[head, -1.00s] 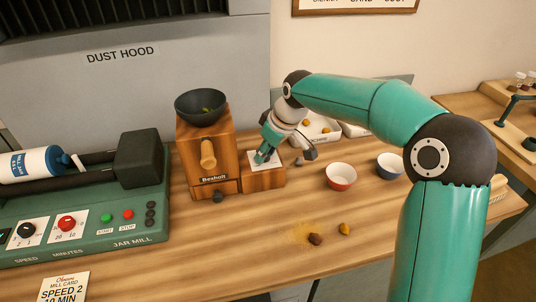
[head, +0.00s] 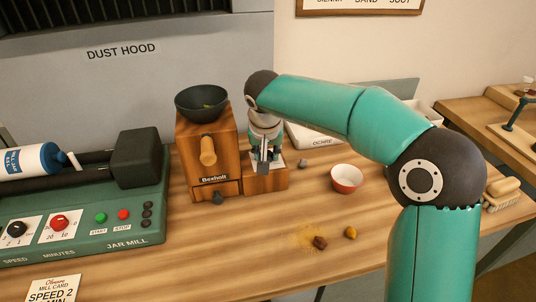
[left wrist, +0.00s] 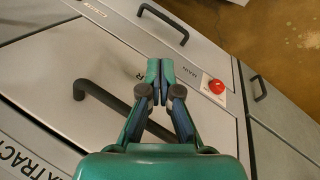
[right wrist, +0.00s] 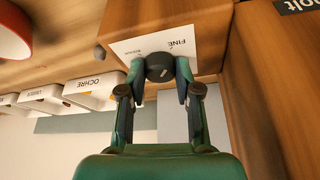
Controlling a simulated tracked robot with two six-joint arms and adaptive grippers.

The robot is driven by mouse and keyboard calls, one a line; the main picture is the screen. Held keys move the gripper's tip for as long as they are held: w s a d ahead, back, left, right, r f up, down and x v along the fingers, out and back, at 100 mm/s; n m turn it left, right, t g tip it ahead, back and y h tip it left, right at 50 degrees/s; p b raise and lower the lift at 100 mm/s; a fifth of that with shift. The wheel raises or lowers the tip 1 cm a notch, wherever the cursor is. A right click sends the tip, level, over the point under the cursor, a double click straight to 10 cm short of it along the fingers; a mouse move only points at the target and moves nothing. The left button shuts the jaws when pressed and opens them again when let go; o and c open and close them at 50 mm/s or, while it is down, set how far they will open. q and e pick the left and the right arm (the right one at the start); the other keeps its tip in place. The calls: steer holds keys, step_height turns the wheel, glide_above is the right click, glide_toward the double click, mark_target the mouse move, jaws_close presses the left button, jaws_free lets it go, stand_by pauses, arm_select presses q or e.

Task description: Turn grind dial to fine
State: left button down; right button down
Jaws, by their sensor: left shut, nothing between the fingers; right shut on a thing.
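The wooden grinder (head: 208,150) has a dark bowl (head: 202,103) on top and a knob on its front. Its side block (head: 262,184) carries a white dial plate, which in the right wrist view (right wrist: 125,45) shows the word FINE and a smaller word. My right gripper (head: 263,164) reaches down over this block. In the right wrist view its fingers (right wrist: 160,72) are shut on the round black dial (right wrist: 160,66). My left gripper (left wrist: 160,68) is shut and empty, in front of grey cabinet drawers, and is out of the head view.
The jar mill (head: 90,220) stands left of the grinder. A red bowl (head: 346,179) and several small lumps, including a yellow one (head: 350,233), lie right of it. Labelled white trays (right wrist: 95,93) stand behind. The table front is mostly clear.

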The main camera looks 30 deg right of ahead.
steer(key=shift+m+h, duration=0.3)
steer(key=shift+m, duration=0.5)
steer(key=c, duration=0.8)
jaws_free()
steer(key=shift+g, duration=0.3)
steer(key=v, duration=1.2)
